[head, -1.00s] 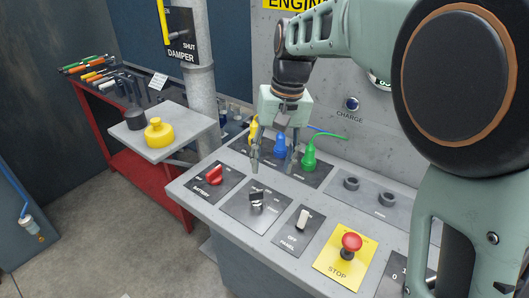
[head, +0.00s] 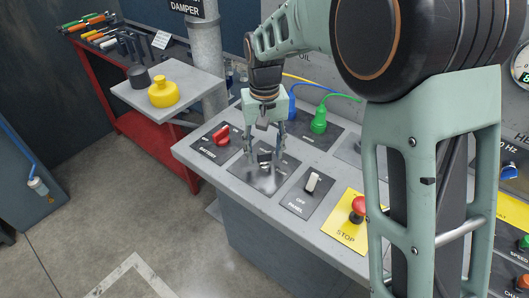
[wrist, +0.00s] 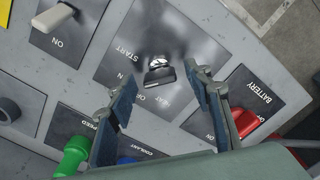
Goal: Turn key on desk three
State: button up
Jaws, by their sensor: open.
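The key (head: 265,158) is a small dark piece with a metal part in a switch on a grey plate (head: 262,182) of the sloping desk. In the wrist view the key (wrist: 159,73) stands in the middle of its plate, beside the words START and HEAT. My gripper (head: 266,153) is open over this plate, one finger on each side of the key. In the wrist view my gripper (wrist: 160,85) shows the key in line with the gap between its fingertips. I see no contact; the exact height is unclear.
A red battery switch (head: 221,136) is on the left, a white panel switch (head: 313,182) on the right. A red stop button (head: 359,208) stands further right. Green (head: 319,121) and blue plugs with cables rise behind. A side shelf holds a yellow object (head: 163,91).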

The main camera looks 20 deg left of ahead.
jog(key=shift+f, duration=0.4)
jog(key=shift+c, duration=0.4)
jog(key=c, duration=1)
jog(key=shift+c, duration=0.3)
jog(key=shift+n, duration=0.4)
jog(key=n+p, duration=0.1)
jog(key=n, duration=0.2)
jog(key=shift+n+p, duration=0.35)
jog(key=shift+n, duration=1.65)
